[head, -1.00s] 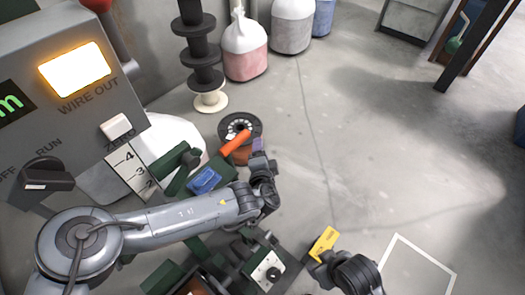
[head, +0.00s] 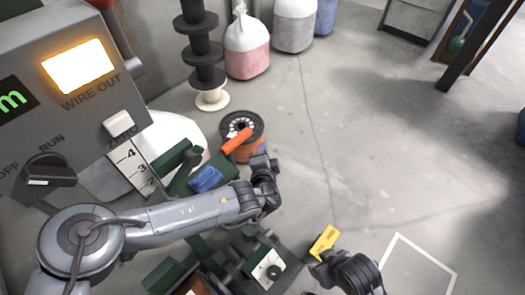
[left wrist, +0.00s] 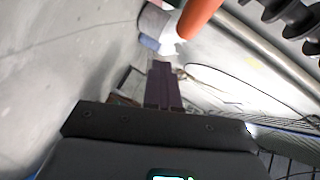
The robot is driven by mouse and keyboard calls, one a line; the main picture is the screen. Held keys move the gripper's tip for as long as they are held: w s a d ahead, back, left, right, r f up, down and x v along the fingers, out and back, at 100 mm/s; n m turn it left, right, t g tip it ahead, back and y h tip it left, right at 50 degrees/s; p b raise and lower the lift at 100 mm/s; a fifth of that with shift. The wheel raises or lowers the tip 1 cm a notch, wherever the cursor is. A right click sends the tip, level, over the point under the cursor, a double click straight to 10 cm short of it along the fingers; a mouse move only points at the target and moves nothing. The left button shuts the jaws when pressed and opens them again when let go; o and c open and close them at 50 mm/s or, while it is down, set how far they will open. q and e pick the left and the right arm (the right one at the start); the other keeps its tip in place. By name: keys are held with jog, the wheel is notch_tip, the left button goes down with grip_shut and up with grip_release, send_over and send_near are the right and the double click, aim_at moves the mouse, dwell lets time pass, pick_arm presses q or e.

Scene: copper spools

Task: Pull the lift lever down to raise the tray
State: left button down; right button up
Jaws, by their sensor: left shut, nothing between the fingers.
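The lever's orange grip (head: 236,141) slants in front of a copper spool (head: 250,126) in the head view. It also shows large at the top of the left wrist view (left wrist: 198,16). My left gripper (head: 262,164) is just below and right of the grip, apart from it. In the left wrist view its dark purple fingers (left wrist: 163,85) are together and empty. My right gripper (head: 322,262) is at the bottom, beside a yellow tag (head: 324,242); its fingers are not clear. I cannot make out the tray for certain; my left arm hides part of the green machinery.
A grey control panel (head: 75,110) stands at left. Green machine parts (head: 178,160) and a blue piece (head: 206,179) lie close to my left forearm. Stacked dark spools (head: 203,48) and bags (head: 247,50) stand at the back. The floor at right is mostly clear.

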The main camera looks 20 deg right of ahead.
dwell(0.8)
pick_arm(q)
jog(key=c, duration=0.8)
grip_release()
jog(key=shift+p+v, duration=1.9)
jog(key=shift+v, duration=3.5)
